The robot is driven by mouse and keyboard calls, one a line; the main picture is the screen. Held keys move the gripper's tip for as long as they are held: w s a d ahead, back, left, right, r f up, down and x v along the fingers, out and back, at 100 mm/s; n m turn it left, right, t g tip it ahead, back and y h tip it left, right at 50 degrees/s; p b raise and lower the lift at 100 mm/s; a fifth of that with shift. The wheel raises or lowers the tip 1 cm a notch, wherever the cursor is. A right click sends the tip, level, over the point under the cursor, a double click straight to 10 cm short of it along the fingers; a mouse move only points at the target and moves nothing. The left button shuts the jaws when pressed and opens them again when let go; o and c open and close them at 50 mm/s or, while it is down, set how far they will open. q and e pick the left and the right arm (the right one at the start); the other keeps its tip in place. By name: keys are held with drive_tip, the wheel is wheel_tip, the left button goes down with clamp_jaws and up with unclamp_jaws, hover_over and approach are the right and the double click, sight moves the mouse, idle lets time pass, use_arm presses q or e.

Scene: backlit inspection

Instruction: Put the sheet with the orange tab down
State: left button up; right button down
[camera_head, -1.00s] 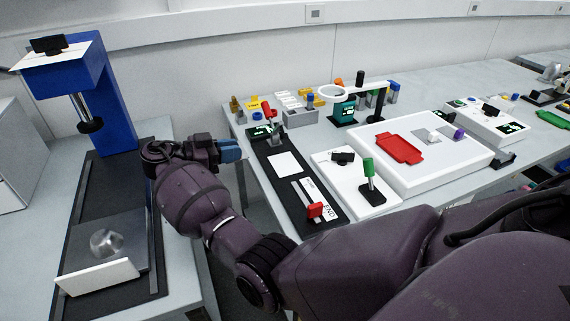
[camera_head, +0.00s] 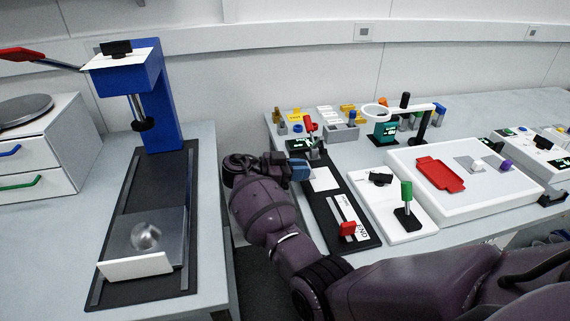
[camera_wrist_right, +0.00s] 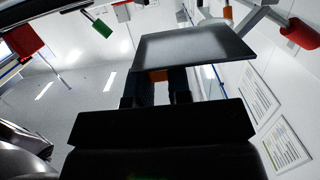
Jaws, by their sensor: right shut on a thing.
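My right gripper (camera_head: 303,168) reaches in over the gap between the two benches, beside the black strip on the right bench. In the right wrist view its two dark fingers (camera_wrist_right: 163,90) are shut on the orange tab (camera_wrist_right: 158,75) of a dark flat sheet (camera_wrist_right: 195,46). The sheet sticks out beyond the fingertips and is clear of any surface in that view. I cannot make out the sheet in the head view. My left gripper is not in view.
A blue press (camera_head: 165,105) stands on the left bench behind a black base (camera_head: 165,180). A white panel (camera_head: 420,150) with a red tray (camera_head: 440,175) lies further right. Drawers (camera_head: 40,150) stand at far left.

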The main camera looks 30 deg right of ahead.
sight(322, 185)
drive_tip(key=d+f, duration=0.1)
drive_tip(key=d, duration=0.1)
drive_tip(key=s+d+f, duration=0.1)
drive_tip(key=d, duration=0.1)
drive_tip(key=d+f, duration=0.1)
drive_tip(key=d, duration=0.1)
drive_tip(key=shift+s+d+f, duration=0.15)
drive_tip(key=shift+s+f, duration=0.1)
drive_tip(key=shift+f, duration=0.1)
drive_tip(key=shift+f, duration=0.1)
drive_tip(key=shift+f, duration=0.15)
drive_tip(key=c, duration=1.1)
unclamp_jaws()
drive_tip(key=shift+o, duration=0.2)
